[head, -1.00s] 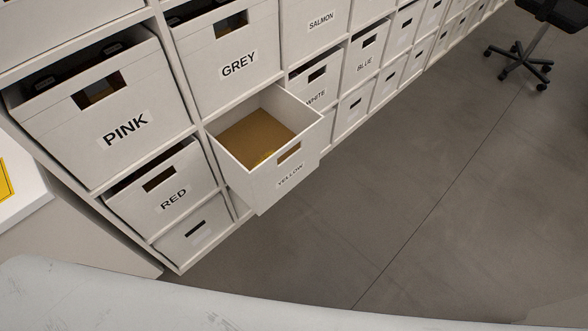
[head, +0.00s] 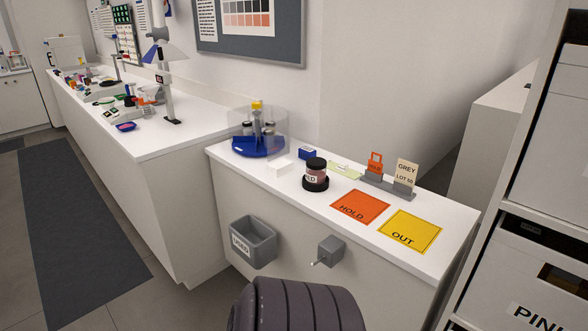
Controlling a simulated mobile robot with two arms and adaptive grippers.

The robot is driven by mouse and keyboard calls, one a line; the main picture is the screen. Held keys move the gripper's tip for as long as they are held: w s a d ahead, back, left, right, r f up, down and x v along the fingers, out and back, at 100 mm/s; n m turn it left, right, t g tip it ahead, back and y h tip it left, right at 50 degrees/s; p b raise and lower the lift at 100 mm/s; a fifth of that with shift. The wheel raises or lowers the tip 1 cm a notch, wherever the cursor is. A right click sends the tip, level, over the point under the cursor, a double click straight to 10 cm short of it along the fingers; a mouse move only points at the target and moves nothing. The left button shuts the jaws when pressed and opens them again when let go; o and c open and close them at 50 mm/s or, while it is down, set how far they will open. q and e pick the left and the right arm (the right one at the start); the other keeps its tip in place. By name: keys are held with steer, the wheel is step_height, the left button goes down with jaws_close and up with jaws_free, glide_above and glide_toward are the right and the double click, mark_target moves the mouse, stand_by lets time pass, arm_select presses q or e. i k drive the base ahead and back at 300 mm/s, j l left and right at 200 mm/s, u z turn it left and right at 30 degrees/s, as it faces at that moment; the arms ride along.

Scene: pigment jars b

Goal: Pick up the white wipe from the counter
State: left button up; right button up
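A small white item (head: 279,168) lies on the white counter (head: 332,226), left of the dark-lidded jar. It looks like a low block or folded piece, and I cannot tell for sure that it is the wipe. Neither of my grippers shows in the head view.
The counter also holds a jar (head: 315,174) marked RED, a blue box (head: 307,153), a clear-walled carousel (head: 259,135), an orange HOLD mat (head: 360,207), a yellow OUT mat (head: 410,231) and a tag holder (head: 388,185). A grey USED bin (head: 253,243) hangs in front. Shelving stands right.

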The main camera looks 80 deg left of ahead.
mark_target(278, 168)
steer(key=u, duration=2.85)
